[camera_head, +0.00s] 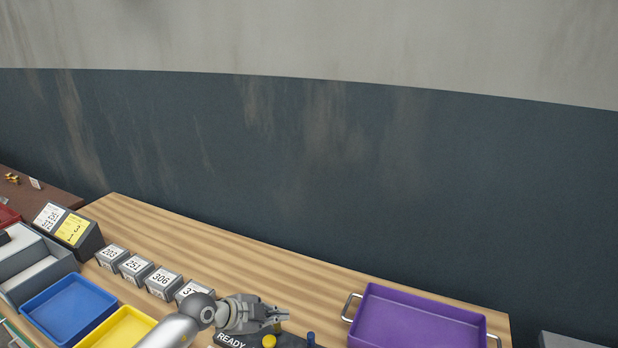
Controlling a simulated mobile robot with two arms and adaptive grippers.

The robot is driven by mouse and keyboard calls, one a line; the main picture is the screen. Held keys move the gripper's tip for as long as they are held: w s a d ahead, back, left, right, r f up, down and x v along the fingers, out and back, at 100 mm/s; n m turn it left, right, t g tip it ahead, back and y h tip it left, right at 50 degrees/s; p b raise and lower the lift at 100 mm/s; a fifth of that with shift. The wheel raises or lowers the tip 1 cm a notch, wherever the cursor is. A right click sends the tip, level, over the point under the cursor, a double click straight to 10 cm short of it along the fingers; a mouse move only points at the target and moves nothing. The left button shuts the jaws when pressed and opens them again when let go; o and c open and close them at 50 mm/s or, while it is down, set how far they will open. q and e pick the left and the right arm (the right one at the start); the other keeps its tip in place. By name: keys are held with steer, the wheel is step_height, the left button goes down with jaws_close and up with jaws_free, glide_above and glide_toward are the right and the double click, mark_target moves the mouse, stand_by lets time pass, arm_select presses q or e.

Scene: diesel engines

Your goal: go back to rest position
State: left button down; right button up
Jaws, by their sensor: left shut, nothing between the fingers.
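My left gripper (282,316) shows at the bottom middle of the head view, its arm coming in from the lower left. Its fingers are shut with nothing between them and point right. It is above or in front of a dark panel marked READY (231,340), which has a yellow knob (269,341) and a blue knob (311,338). The arm and gripper partly hide the panel and the rightmost numbered block. My right gripper is not in view.
A purple tray (420,318) with metal handles stands right of the gripper. Numbered grey blocks (160,282), a blue tray (68,308), a yellow tray (118,330) and a dark sign box (70,229) stand left. The wooden table's (250,258) back strip is bare, before a wall.

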arm_select(q)
steer(key=s+d+r+n+t+h, duration=0.1)
steer(key=s+d+r+t+h, duration=0.3)
steer(key=d+r, duration=0.4)
steer(key=s+a+r+n+t+y, duration=0.1)
steer(key=a+r+n+t+y, duration=0.4)
steer(key=a+r+n+t, duration=0.4)
steer(key=s+a+f+n+g+y, duration=0.85)
steer(key=s+a+f, duration=0.35)
steer(key=f, duration=0.2)
steer(key=s+d+f+m+g+h, duration=0.1)
steer(key=s+d+f+g, duration=0.2)
steer(key=s, duration=0.7)
steer(key=s+f+m+g+h, duration=0.1)
steer(key=s+f+g, duration=0.25)
steer(key=s, duration=0.55)
step_height(320, 180, down, 34)
steer(key=s+g+b, duration=0.2)
steer(key=s+b, duration=0.1)
steer(key=b, duration=0.4)
steer(key=s+a+f+g+b, duration=0.1)
steer(key=s+f+b, duration=0.3)
steer(key=s+f, duration=1.2)
step_height(320, 180, down, 4)
steer(key=shift+a+r+g, duration=0.2)
steer(key=shift+a+g, duration=0.1)
steer(key=shift+a, duration=0.6)
